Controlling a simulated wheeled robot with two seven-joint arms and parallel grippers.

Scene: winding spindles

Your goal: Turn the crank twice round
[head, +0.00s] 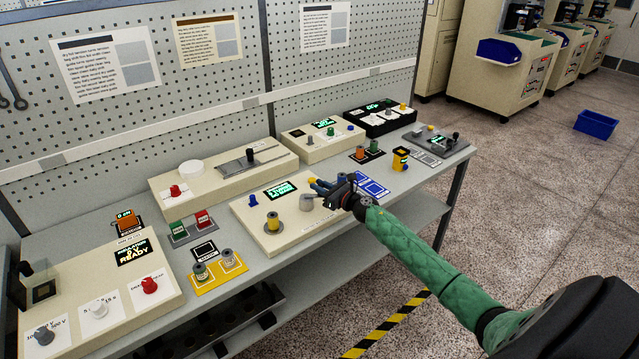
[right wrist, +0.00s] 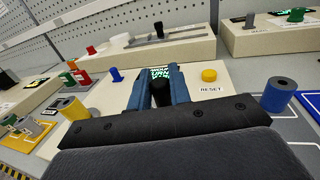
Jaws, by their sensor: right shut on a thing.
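The winder is a cream box (head: 250,212) in the middle of the bench, with a lit green display (head: 280,190). My right gripper (head: 322,189) is over its right part, with blue fingers. In the right wrist view the fingers (right wrist: 159,88) are shut on the crank's black handle (right wrist: 160,94), which stands upright between them. A grey round part, seemingly of the crank (head: 306,202), shows beside the fingers; the rest is mostly hidden. A yellow spool (head: 272,221) stands on the winder's left. My left gripper is not in view.
Near the crank are a yellow reset button (right wrist: 208,75), a blue knob (right wrist: 115,74) and a blue spool (right wrist: 279,94). Other cream control boxes stand behind (head: 222,175) and at left (head: 90,295). A yellow tray (head: 220,272) holds two spools. A pegboard (head: 150,110) closes the back.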

